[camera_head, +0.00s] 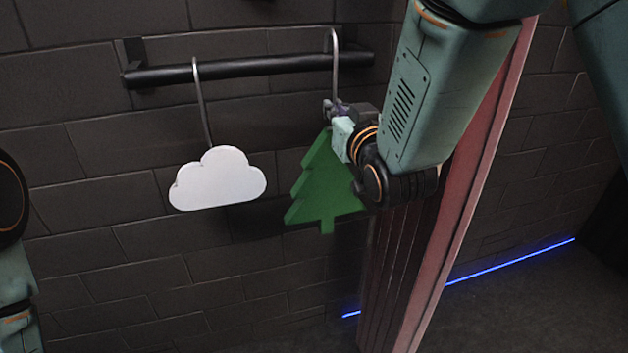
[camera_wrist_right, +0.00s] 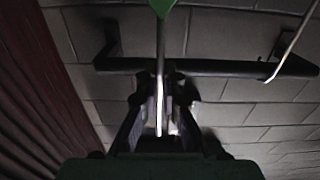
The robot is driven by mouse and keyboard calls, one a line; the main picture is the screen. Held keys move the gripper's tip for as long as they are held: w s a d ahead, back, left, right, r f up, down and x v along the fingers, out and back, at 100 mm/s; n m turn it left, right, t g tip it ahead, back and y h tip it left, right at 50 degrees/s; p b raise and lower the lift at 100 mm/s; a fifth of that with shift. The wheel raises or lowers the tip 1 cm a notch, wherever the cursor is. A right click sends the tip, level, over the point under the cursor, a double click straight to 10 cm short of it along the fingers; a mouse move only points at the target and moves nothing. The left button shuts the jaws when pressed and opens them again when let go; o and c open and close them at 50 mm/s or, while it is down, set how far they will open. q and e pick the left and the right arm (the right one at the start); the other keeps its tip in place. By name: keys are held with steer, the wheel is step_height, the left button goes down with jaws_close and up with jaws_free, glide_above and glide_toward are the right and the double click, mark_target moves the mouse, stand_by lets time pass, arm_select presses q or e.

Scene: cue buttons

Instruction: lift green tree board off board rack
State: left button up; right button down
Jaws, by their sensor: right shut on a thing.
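The green tree board (camera_head: 322,185) hangs below the black bar of the board rack (camera_head: 255,67). Its grey hook (camera_head: 335,60) still loops over the bar near the right end. My right gripper (camera_head: 342,108) is at the top of the tree board, shut on its hook stem. In the right wrist view the stem (camera_wrist_right: 161,55) runs between the fingers of my right gripper (camera_wrist_right: 160,110), with a tip of the green board (camera_wrist_right: 162,6) at the top edge. Part of the tree's right side is hidden by my right arm. My left gripper is not in view; only part of my left arm shows.
A white cloud board (camera_head: 217,180) hangs from its own hook on the rack, left of the tree. A reddish ribbed panel (camera_head: 440,245) stands close to the right of my gripper. A dark brick wall (camera_head: 90,235) lies behind. The space below both boards looks clear.

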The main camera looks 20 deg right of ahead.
steer(key=shift+s+r, duration=0.2)
steer(key=shift+s, duration=1.9)
steer(key=shift+d, duration=0.1)
